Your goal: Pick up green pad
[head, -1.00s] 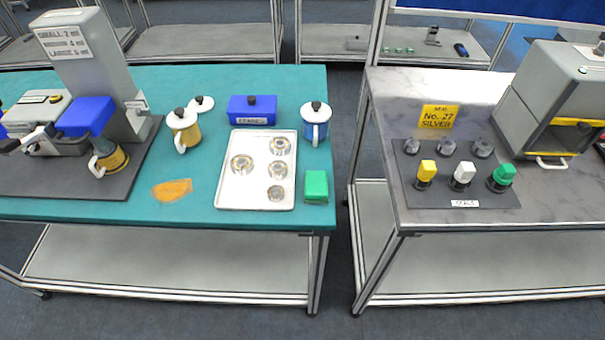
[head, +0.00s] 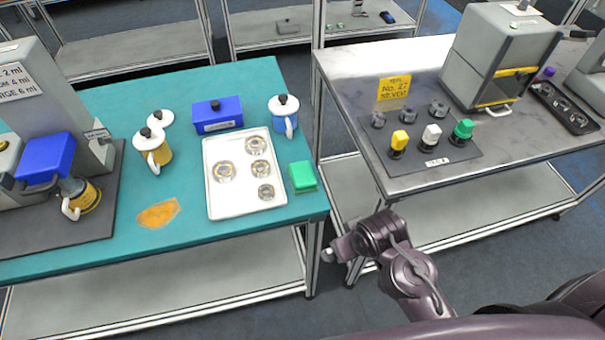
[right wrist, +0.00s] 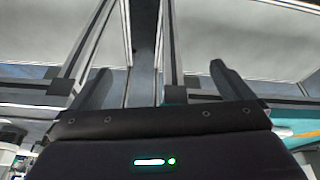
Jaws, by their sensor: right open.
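The green pad (head: 303,177) lies on the teal table (head: 150,95) near its right edge, just right of the white tray (head: 245,210). It does not show clearly in the right wrist view. My right gripper (head: 331,254) is in front of the table's right corner, apart from the pad and nearer to me. In the right wrist view its two fingers (right wrist: 160,78) are spread with nothing between them. My left gripper is not in view.
An orange patch (head: 158,214) lies on the teal table. A gap separates it from the grey table (head: 350,80), which holds coloured knobs and a grey machine (head: 497,55).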

